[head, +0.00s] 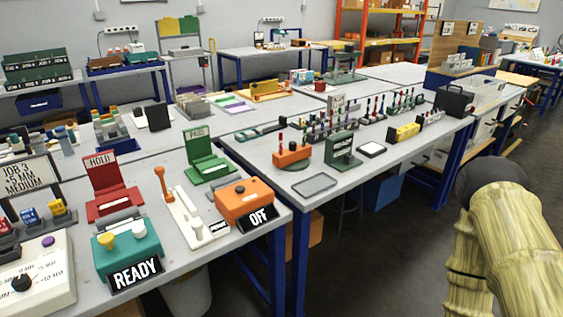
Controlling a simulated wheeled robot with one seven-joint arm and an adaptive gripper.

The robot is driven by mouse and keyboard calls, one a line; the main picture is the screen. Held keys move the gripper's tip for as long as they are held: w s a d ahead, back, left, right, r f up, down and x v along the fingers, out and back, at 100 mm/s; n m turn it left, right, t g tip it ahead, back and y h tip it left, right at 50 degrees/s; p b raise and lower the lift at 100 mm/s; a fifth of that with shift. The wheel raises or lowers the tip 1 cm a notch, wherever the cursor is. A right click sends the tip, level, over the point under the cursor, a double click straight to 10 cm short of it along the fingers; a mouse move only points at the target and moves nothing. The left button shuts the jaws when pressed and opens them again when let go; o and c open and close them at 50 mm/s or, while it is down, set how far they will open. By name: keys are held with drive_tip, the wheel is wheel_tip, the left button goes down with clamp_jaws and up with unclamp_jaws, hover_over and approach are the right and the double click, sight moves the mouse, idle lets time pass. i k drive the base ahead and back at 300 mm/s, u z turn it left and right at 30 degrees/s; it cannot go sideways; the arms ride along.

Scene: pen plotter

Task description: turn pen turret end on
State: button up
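No part is plainly marked as the pen turret, and I cannot tell which one it is. An orange block with small upright pen-like pieces (292,156) stands near the front of the right table. Behind it is a dark rack of upright pens or tools (330,130). A green upright device (343,150) stands just right of the orange block. My arm shows at the lower right, in pale ribbed covering, in front of the floor and clear of the tables. My gripper is not in view.
A flat grey tray (315,184) lies at the right table's front corner. Dark floor between is open.

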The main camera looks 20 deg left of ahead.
sight(294, 152)
drive_tip(key=z, duration=0.45)
drive_tip(key=i, duration=1)
drive_tip(key=u, duration=0.85)
drive_tip(key=i, duration=0.4)
drive_tip(key=z, duration=0.35)
drive_tip(key=k, duration=0.9)
drive_tip(key=u, duration=0.95)
